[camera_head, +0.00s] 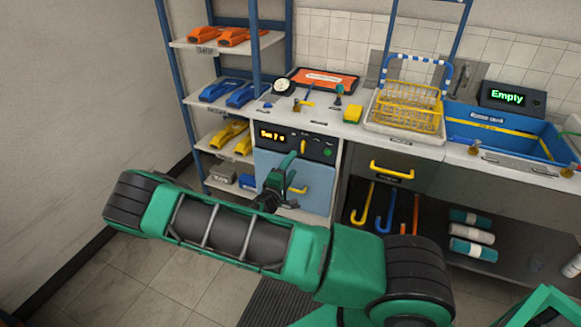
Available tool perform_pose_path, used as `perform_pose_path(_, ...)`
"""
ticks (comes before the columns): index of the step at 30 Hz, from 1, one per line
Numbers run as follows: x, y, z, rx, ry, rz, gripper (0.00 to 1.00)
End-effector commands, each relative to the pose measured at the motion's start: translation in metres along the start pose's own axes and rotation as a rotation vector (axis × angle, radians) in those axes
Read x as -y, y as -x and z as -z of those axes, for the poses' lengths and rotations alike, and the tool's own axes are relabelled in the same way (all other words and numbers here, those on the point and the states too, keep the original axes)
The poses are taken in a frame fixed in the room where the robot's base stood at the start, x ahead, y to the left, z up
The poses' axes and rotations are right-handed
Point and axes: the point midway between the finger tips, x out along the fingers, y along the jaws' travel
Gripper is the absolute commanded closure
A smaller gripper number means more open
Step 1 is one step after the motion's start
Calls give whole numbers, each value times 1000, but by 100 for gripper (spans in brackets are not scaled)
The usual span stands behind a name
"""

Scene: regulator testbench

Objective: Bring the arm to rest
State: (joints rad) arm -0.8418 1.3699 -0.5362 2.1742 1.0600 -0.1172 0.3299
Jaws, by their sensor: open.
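My green and dark grey arm stretches across the lower middle of the head view. My gripper (281,181) shows beyond the forearm, in front of the light blue door (316,180) of the dishwasher-like unit under the counter. The gripper is small in the picture and seems empty, with its fingers open. It is close to the yellow handle on that door. I cannot tell whether it touches the handle. The forearm hides part of the floor and the lower front of the unit.
A blue shelf rack (168,75) with orange, blue and yellow items stands at the left. The counter holds a yellow wire basket (408,108) and a blue sink (497,133). Tiled floor (150,268) is free at lower left.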

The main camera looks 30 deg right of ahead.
Motion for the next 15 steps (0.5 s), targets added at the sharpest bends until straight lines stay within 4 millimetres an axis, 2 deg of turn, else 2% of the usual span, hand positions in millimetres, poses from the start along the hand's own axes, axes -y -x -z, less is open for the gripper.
perform_pose_path(10, -1, -1, -2, 7, -4, 3, 41)
perform_pose_path(13, -6, -5, -12, 49, -26, 21, 41)
perform_pose_path(15, -11, -9, -26, 106, -55, 46, 41)
